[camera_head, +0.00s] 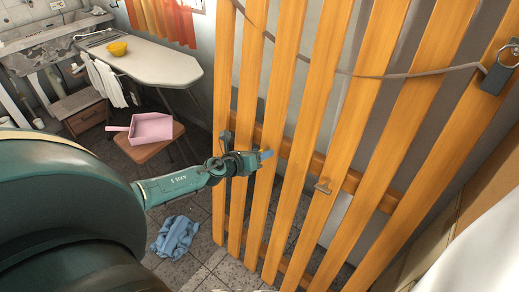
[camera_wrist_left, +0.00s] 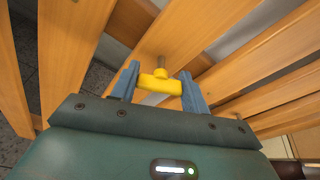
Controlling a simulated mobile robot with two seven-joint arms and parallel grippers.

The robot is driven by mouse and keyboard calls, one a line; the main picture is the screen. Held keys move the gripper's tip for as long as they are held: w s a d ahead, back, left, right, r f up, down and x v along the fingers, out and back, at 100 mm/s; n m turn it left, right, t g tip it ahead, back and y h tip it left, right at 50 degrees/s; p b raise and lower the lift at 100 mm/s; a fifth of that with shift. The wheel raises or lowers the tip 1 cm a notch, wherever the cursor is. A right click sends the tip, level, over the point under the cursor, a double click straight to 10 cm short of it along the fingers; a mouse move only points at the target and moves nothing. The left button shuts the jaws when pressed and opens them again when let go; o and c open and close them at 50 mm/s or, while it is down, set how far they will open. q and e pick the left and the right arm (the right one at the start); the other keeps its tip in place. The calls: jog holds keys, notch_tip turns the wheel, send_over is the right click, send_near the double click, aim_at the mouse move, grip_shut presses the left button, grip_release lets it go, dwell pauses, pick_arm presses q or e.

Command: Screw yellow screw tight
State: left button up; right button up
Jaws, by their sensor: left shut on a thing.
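The yellow screw (camera_wrist_left: 160,80) has a wide T-shaped head and a metal shank that meets a wooden slat of the gate. My left gripper (camera_wrist_left: 159,88) is shut on the head, with one blue-grey finger on each side of it. In the head view my left gripper (camera_head: 266,155) is at the slatted wooden gate (camera_head: 300,140), around the middle of its height. The screw is hidden there behind the gripper and slats. How deep the shank sits in the wood cannot be told. My right gripper is not in view.
A cable (camera_head: 420,73) and padlock (camera_head: 497,70) hang across the top of the gate. An ironing board (camera_head: 150,62), a stool with a pink dustpan (camera_head: 152,127) and a blue cloth (camera_head: 174,237) are at the left.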

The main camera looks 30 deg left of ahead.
pick_arm(q)
jog(key=shift+r+m+y+p, duration=0.15)
jog(key=shift+m+y+p, duration=0.15)
jog(key=shift+m+p, duration=0.6)
jog(key=shift+m, duration=0.8)
jog(key=shift+m+p, duration=0.3)
jog(key=shift+p, duration=0.05)
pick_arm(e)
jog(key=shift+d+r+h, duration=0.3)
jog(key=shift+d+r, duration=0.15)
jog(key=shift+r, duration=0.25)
pick_arm(q)
jog(key=shift+m+y, duration=0.3)
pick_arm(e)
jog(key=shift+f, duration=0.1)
pick_arm(q)
jog(key=o, duration=1)
